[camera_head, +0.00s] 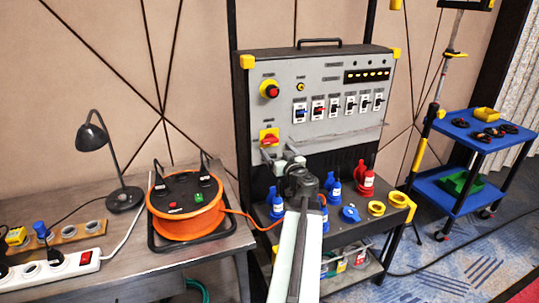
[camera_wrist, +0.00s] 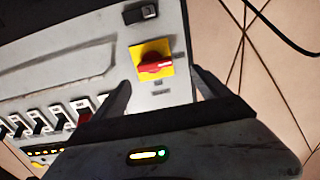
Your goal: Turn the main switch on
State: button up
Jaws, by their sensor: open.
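The main switch (camera_head: 269,138) is a red rotary handle on a yellow square plate, low on the left of the grey panel. In the wrist view the switch (camera_wrist: 153,66) shows between my fingers, its red handle lying roughly level across the picture. My gripper (camera_head: 271,156) is just below the switch in the head view. In the wrist view my gripper (camera_wrist: 161,78) is open, one finger on each side of the yellow plate, with nothing held. I cannot tell how far the fingertips are from the panel. No finger visibly touches the handle.
Above the switch are a red emergency button (camera_head: 271,90) and a row of breakers (camera_head: 333,107). A ledge (camera_head: 345,138) crosses the panel to the right. Blue and red plugs (camera_head: 365,180) stand below. An orange cable reel (camera_head: 186,217) is on the bench at left.

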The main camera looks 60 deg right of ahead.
aim_at(271, 142)
jog(key=x, duration=0.7)
jog(key=shift+s+d, duration=0.1)
jog(key=shift+d, duration=0.4)
jog(key=shift+a+f, duration=0.1)
jog(key=c, duration=1.4)
